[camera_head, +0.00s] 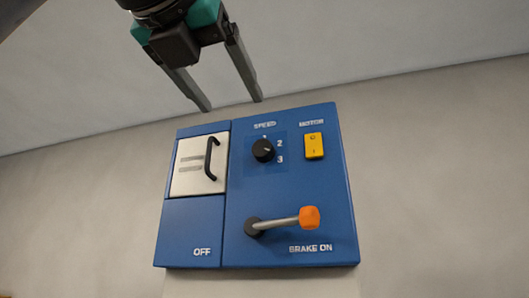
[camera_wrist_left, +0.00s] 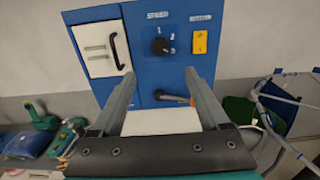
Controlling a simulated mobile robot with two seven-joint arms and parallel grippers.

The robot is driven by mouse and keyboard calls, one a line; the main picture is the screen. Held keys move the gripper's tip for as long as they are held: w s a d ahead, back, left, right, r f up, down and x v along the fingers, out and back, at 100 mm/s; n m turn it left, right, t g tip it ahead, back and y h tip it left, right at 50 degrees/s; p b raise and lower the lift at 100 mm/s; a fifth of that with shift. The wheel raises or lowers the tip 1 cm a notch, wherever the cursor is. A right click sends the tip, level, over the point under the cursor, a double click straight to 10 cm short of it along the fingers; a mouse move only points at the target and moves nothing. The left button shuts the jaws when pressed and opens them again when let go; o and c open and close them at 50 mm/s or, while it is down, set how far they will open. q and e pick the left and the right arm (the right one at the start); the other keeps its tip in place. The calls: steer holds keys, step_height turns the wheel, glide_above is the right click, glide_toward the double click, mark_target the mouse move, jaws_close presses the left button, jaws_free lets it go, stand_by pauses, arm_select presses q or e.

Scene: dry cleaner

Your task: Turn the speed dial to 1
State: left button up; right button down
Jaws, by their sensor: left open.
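The speed dial (camera_head: 263,151) is a round black knob on a blue control panel (camera_head: 240,225), with 1 above it and 2 and 3 to its right. A small pale mark shows on its right side, but I cannot tell exactly which number it points to. The dial also shows in the left wrist view (camera_wrist_left: 160,46). My left gripper (camera_head: 233,106) is open and empty, above the panel's top edge in the head view. In the left wrist view its two fingers (camera_wrist_left: 159,75) reach toward the panel, apart from the dial. My right gripper is not in view.
Right of the dial is a yellow motor switch (camera_head: 314,146). Below is a brake lever with an orange knob (camera_head: 309,217). Left is a pale door with a black handle (camera_head: 211,158). Green and blue items (camera_wrist_left: 45,135) and a framed green object (camera_wrist_left: 240,112) flank the panel.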

arm_select(q)
steer(key=p, duration=0.2)
glide_toward(261, 148)
steer(key=p+x, duration=0.2)
steer(key=x, duration=0.6)
steer(key=shift+p, duration=0.4)
steer(key=shift+w+d, duration=0.15)
steer(key=shift+w, duration=0.2)
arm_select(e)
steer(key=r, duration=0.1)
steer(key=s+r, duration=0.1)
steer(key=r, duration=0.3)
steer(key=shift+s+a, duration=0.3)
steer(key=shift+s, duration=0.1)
arm_select(q)
jaws_close()
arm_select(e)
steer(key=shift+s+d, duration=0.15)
